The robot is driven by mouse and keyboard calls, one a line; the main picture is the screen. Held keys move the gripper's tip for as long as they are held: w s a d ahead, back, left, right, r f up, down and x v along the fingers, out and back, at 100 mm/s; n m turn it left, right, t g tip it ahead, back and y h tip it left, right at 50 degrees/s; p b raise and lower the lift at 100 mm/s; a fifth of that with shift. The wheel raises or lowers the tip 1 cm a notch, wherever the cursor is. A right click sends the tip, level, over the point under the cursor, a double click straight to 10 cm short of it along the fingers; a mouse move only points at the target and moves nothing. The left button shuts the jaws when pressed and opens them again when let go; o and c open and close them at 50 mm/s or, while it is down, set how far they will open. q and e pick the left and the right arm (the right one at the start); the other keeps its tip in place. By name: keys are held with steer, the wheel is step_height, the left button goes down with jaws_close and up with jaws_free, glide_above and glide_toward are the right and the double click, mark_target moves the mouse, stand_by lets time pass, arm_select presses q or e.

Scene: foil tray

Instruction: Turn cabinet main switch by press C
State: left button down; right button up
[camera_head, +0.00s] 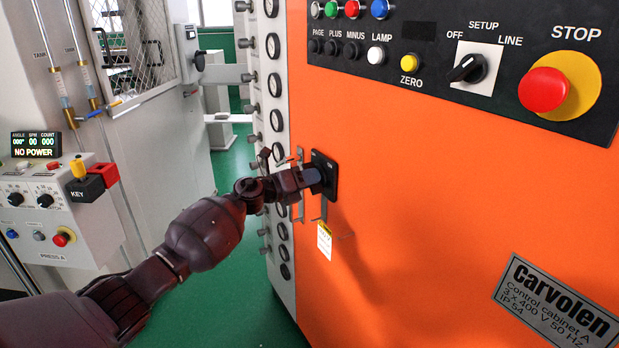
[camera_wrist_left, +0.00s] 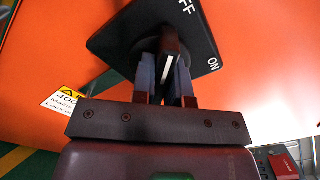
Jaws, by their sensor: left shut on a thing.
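The main switch has a black square plate (camera_head: 331,168) on the orange cabinet front (camera_head: 420,190). In the left wrist view the plate (camera_wrist_left: 205,40) carries OFF and ON labels. A dark handle (camera_wrist_left: 171,42) with a white mark stands out from it. My left gripper (camera_wrist_left: 165,75) is shut on this handle, a finger on each side. In the head view my left gripper (camera_head: 314,179) covers part of the switch. The exact angle of the handle is hard to tell. The cabinet's nameplate (camera_head: 556,308) reads "Control cabinet A". My right gripper is not in view.
A button panel (camera_head: 430,45) with a red STOP button (camera_head: 543,89) runs along the cabinet top. A column of gauges (camera_head: 277,120) lines the cabinet's left edge. A PRESS A console (camera_head: 50,225) stands left.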

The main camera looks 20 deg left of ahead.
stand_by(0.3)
arm_select(q)
steer(key=c, duration=1.1)
jaws_free()
steer(key=shift+c, duration=0.2)
steer(key=shift+s+a, duration=0.1)
steer(key=shift+s+a, duration=0.2)
steer(key=p+v, duration=0.1)
steer(key=v, duration=0.9)
